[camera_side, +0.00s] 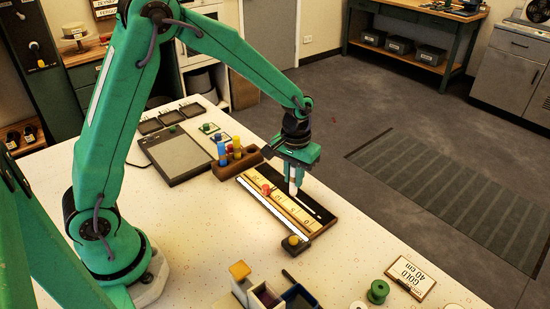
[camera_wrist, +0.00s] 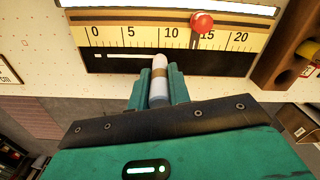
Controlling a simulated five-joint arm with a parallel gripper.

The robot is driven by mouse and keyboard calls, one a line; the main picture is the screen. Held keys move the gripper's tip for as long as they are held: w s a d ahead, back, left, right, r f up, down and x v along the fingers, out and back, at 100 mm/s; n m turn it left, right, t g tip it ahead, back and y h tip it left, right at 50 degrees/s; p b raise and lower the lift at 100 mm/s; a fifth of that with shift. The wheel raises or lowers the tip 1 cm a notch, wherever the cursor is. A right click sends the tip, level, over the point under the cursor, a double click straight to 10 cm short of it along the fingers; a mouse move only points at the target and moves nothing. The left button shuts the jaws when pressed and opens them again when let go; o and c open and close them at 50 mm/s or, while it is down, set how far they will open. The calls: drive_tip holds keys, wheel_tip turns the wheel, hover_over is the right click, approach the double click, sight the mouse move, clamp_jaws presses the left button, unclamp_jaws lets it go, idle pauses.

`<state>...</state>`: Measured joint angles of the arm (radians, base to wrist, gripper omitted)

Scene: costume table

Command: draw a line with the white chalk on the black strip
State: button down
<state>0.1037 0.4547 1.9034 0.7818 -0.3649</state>
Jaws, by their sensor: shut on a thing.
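My gripper (camera_side: 296,176) is shut on the white chalk (camera_side: 293,188), which points down over the black strip. In the wrist view the chalk (camera_wrist: 159,85) sits between the two fingers (camera_wrist: 158,88). The black strip (camera_wrist: 215,60) runs along the numbered scale (camera_wrist: 130,36). A white line (camera_wrist: 120,55) lies on the strip, from near the 0 mark to the chalk's tip. The tip appears to be at the strip; exact contact is hard to tell. A red knob (camera_wrist: 202,22) stands at the scale near 15; it also shows in the side view (camera_side: 266,189).
A wooden rack (camera_side: 238,159) with coloured pegs stands left of the scale board. A dark box with a yellow knob (camera_side: 294,242) sits at the board's near end. Small bins (camera_side: 265,296), a green spool (camera_side: 378,291) and a label card (camera_side: 411,277) lie at the front.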

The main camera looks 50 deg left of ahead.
drive_tip(key=shift+a, duration=0.4)
drive_tip(key=shift+s+a, duration=0.1)
drive_tip(key=shift+a, duration=0.2)
drive_tip(key=shift+a, duration=0.35)
drive_tip(key=shift+a+f, duration=0.1)
drive_tip(key=shift+a, duration=0.9)
idle(0.4)
drive_tip(key=shift+a, duration=0.15)
drive_tip(key=shift+r, duration=0.2)
idle(0.4)
drive_tip(key=shift+r, duration=2.95)
